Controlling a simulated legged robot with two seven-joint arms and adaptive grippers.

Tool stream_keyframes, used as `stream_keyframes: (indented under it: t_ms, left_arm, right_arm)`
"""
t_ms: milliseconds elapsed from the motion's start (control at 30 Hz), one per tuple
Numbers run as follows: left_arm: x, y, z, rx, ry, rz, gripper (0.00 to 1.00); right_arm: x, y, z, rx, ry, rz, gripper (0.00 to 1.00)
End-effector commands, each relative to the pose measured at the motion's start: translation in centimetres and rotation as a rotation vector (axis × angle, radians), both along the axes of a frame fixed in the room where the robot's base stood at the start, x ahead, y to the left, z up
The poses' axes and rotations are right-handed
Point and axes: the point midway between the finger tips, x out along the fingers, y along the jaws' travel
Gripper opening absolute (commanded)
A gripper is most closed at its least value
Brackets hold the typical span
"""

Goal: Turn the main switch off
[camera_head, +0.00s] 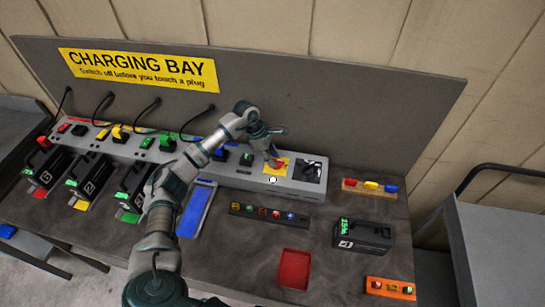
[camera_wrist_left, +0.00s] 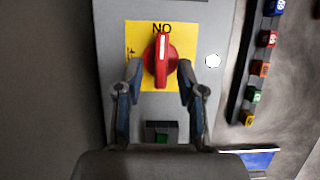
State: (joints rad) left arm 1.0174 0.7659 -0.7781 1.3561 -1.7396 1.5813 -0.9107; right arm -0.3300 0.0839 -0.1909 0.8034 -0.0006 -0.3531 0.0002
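The main switch is a red rotary knob (camera_wrist_left: 160,62) on a yellow plate (camera_wrist_left: 135,38) on the grey rail. Its white mark points to the lettering, which reads upside down as ON in the left wrist view. My right gripper is not in view.
A green rocker switch (camera_wrist_left: 161,134) lies beside the plate. A black-and-white panel (camera_head: 309,171) is right of it. A strip of coloured blocks (camera_head: 270,215), a black battery (camera_head: 362,237) and a red mat (camera_head: 294,270) lie in front. A grey backboard (camera_head: 370,110) rises behind.

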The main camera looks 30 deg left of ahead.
Motion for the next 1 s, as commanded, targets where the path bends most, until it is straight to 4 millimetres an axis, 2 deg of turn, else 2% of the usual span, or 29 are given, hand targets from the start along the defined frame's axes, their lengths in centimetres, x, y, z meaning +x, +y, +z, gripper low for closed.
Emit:
stream_keyframes:
  t_ms: [300,333,467,800,1000]
  left_arm:
    - [0.04,-0.11,-0.34,0.000,-0.001,0.000,0.39]
    - [0.04,-0.11,-0.34,0.000,-0.001,0.000,0.34]
    - [0.05,-0.11,-0.33,0.000,-0.001,0.000,0.01]
    - [0.09,-0.08,-0.29,0.001,-0.002,0.016,0.00]
    - [-0.01,-0.06,-0.25,0.001,-0.004,0.089,0.00]
  right_arm:
    - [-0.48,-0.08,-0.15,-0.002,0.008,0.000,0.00]
    - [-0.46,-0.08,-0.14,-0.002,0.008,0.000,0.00]
    - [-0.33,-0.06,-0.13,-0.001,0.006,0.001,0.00]
    - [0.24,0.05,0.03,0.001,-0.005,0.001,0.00]
    - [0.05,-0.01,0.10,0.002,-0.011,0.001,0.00]
